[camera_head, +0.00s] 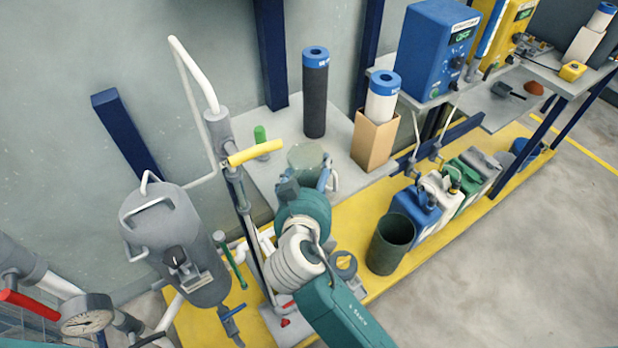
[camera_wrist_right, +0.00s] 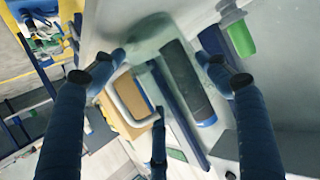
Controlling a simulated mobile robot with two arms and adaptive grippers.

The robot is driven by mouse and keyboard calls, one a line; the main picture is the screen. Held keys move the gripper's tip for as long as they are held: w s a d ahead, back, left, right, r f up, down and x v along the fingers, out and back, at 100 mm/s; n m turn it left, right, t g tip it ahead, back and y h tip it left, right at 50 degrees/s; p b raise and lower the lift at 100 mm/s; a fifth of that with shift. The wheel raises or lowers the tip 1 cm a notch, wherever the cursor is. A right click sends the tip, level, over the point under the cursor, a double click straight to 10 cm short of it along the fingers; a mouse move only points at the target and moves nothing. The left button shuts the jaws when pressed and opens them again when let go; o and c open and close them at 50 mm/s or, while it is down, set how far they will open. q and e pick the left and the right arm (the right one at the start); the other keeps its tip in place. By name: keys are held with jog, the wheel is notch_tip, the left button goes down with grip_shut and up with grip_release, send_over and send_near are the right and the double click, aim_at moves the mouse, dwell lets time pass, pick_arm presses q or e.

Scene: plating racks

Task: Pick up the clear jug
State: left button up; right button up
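The clear jug (camera_head: 305,157) is a greenish see-through vessel standing on the grey shelf (camera_head: 273,180), in front of the dark filter cartridge. My right gripper (camera_head: 308,182) is at the near side of the jug and partly hides it in the head view. In the right wrist view, the fingers of the right gripper (camera_wrist_right: 164,62) are spread apart, with the see-through jug (camera_wrist_right: 150,38) between and beyond them. A pale looped handle shows below the jug. Contact between fingers and jug cannot be told. My left gripper is not in view.
The dark cartridge (camera_head: 315,100) and a cardboard box with a white cartridge (camera_head: 375,140) stand behind and right of the jug. A small green bottle (camera_head: 261,138) and a yellow-handled pipe (camera_head: 255,152) are to its left. Canisters (camera_head: 415,212) and a dark bin (camera_head: 391,245) stand lower right.

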aim_at(313, 168)
dwell(0.4)
notch_tip(313, 168, up, 3)
jog(key=p, duration=0.3)
jog(key=shift+r, duration=0.15)
jog(key=shift+s+d+r+p, duration=0.15)
jog(key=shift+s+r+p, duration=0.05)
jog(key=shift+r+p, duration=0.15)
jog(key=s+d, duration=0.3)
jog(key=s, duration=0.1)
jog(key=s+d, duration=0.3)
jog(key=s, duration=0.2)
jog(key=s+d, duration=0.3)
jog(key=s, duration=0.1)
jog(key=shift+s+f, duration=0.2)
jog(key=shift+f, duration=0.2)
jog(key=shift+s+d+r, duration=0.1)
jog(key=shift+s+d, duration=0.25)
jog(key=shift+s, duration=0.25)
